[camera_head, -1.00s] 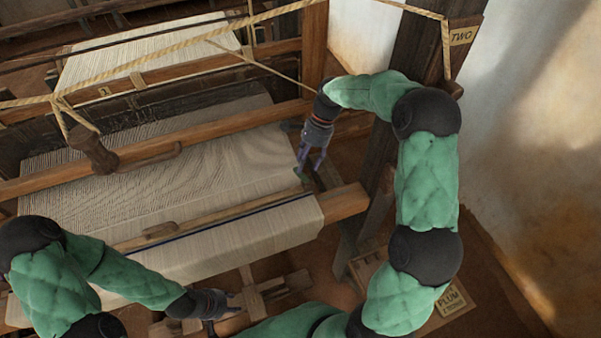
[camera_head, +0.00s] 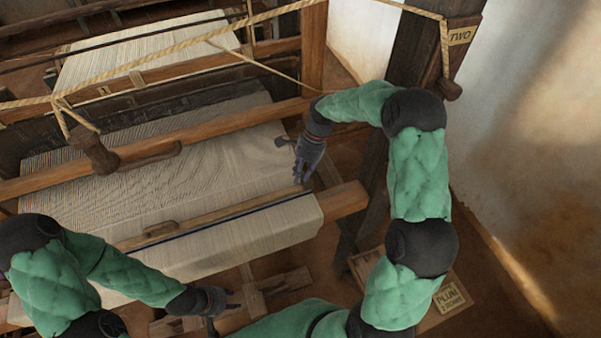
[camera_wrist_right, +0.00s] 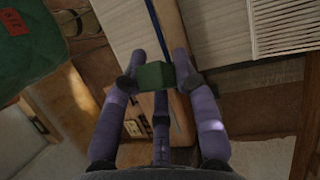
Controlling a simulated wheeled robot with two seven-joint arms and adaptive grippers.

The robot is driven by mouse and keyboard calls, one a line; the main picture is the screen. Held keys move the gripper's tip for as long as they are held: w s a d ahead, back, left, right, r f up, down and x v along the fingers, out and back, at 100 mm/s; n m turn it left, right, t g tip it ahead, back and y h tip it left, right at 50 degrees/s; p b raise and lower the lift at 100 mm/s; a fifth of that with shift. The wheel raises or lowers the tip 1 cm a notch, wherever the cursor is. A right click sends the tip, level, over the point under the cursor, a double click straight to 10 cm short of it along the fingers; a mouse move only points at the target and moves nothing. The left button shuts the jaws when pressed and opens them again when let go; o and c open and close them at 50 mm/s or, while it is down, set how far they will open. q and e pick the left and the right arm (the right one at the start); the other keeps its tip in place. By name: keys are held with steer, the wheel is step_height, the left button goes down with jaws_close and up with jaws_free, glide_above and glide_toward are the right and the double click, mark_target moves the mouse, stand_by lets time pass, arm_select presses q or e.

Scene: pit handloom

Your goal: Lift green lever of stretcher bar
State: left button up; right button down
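The stretcher bar (camera_head: 205,215) lies across the cream cloth (camera_head: 250,233) near its front edge. Its green lever (camera_wrist_right: 155,76) shows as a small green block in the right wrist view. My right gripper (camera_head: 301,176) is at the bar's right end, pointing down. In the right wrist view its fingertips (camera_wrist_right: 156,72) flank the green lever and appear to touch both sides. In the head view the fingers hide the lever. My left gripper (camera_head: 232,300) is low in front of the cloth, fingers spread, holding nothing visible.
A wooden beam (camera_head: 346,199) juts out right of the cloth, beside a dark post (camera_head: 372,190). A wooden bar (camera_head: 225,127) crosses behind my right gripper. A box labelled plum (camera_head: 448,297) stands on the floor at right. A rope (camera_head: 175,46) hangs above.

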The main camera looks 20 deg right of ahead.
steer(key=shift+a+f+h, duration=0.1)
steer(key=shift+a+h, duration=0.25)
steer(key=shift+h, duration=0.25)
steer(key=shift+a+f+h, duration=0.25)
steer(key=shift+h, duration=0.45)
steer(key=c, duration=0.9)
jaws_free()
steer(key=shift+r, duration=0.15)
steer(key=r, duration=0.3)
steer(key=w+d+r, duration=0.1)
steer(key=r, duration=0.3)
steer(key=d+r, duration=0.1)
steer(key=r, duration=0.3)
steer(key=shift+w+r, duration=0.25)
steer(key=shift+w, duration=0.1)
